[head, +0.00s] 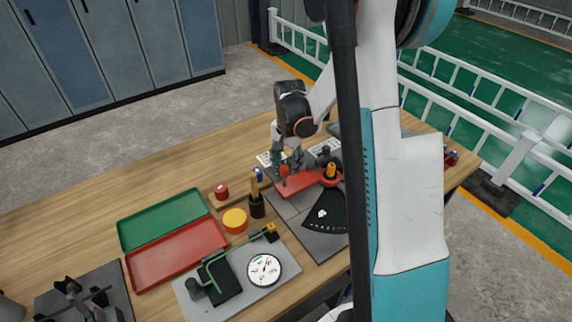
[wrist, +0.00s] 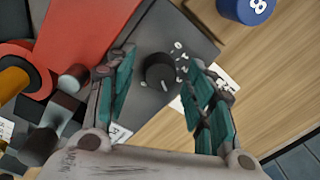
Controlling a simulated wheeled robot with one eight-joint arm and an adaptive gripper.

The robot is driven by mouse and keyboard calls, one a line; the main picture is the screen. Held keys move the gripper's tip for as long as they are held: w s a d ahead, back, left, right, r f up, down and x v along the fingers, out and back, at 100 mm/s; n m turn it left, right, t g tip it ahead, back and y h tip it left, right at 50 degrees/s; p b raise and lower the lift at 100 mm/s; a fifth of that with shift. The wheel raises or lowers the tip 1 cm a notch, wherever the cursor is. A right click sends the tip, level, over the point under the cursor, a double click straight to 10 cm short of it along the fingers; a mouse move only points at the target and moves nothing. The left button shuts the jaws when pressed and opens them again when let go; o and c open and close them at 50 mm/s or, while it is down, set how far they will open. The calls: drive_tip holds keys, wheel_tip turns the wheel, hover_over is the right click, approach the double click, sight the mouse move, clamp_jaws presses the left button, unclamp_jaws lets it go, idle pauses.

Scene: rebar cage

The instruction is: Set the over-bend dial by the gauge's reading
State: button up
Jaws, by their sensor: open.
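The over-bend dial is a small black knob (wrist: 160,71) with a white pointer mark, on a dark grey plate with white characters beside it. In the wrist view it lies between the two teal-padded fingers of my gripper (wrist: 160,60), which is open and empty. I cannot tell how far above the knob the fingertips are. In the head view my gripper (head: 280,160) is over the far end of the bender plate, and the knob cannot be made out there. The gauge (head: 264,270) has a round white face with a needle and stands on a grey plate near the front; its reading is too small to tell.
A red bending arm (head: 300,186) and a black fan-shaped scale (head: 322,212) lie close to my gripper. A blue cylinder marked 8 (wrist: 246,8) stands beside the plate. Green (head: 160,218) and red (head: 222,246) trays lie left. The wooden table is clear at the back left.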

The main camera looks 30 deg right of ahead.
drive_tip(key=shift+f, duration=0.15)
drive_tip(key=c, duration=1.1)
drive_tip(key=n, duration=0.5)
drive_tip(key=shift+n+b, duration=0.3)
drive_tip(key=shift+b, duration=0.05)
drive_tip(key=n, duration=0.6)
